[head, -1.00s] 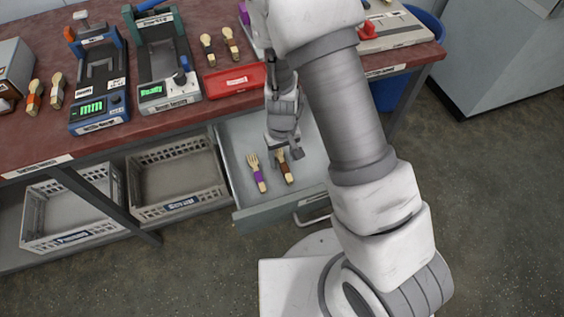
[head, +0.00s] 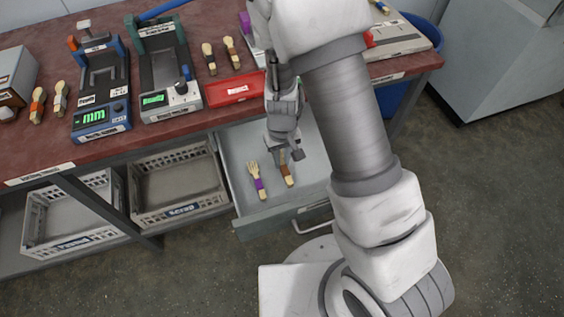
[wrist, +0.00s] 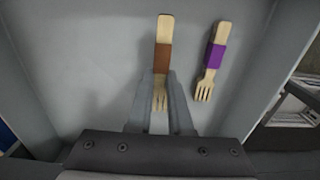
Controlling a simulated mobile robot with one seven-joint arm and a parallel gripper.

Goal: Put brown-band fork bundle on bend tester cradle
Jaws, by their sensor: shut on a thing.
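The brown-band fork bundle (head: 287,175) is in the open drawer (head: 232,150), pale wood with a brown band. My gripper (head: 290,156) points down into the drawer at the bundle's far end. In the wrist view, my gripper (wrist: 160,100) is shut on the brown-band fork bundle (wrist: 163,55) near its tines, with the band just beyond the fingertips. I cannot tell whether it touches the drawer floor. Two testers stand on the bench: a blue-framed one (head: 101,112) with a green display and a green-framed one (head: 160,104). Their labels are too small to tell which is the bend tester.
A purple-band fork bundle (head: 257,182) lies beside the held one in the drawer. A red tray (head: 235,90) sits on the bench's front edge above the drawer. More banded bundles lie on the bench. Two grey crates, one left (head: 72,218) and one right (head: 178,190), stand below.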

